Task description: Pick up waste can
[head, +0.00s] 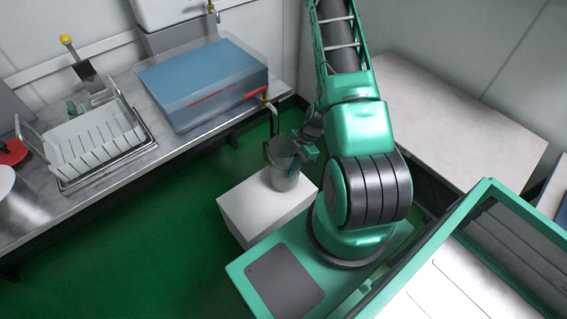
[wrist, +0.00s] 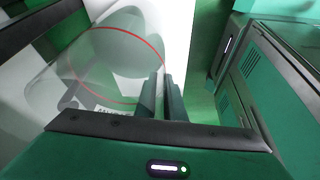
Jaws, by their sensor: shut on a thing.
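The waste can is a clear, greyish open vessel (head: 284,172) in the middle of the head view, at the top of a white box. I cannot tell whether it touches the box or hangs just above it. In the wrist view the see-through can (wrist: 84,82) fills the upper left, with a thin red ring around it. My gripper (wrist: 162,88) is shut on the can's wall at its right side, the two fingers close together. In the head view my gripper (head: 303,146) is at the can's upper right, partly hidden by my arm.
The white box (head: 250,208) stands on the green floor (head: 150,235). A pale table (head: 450,105) stands at right.

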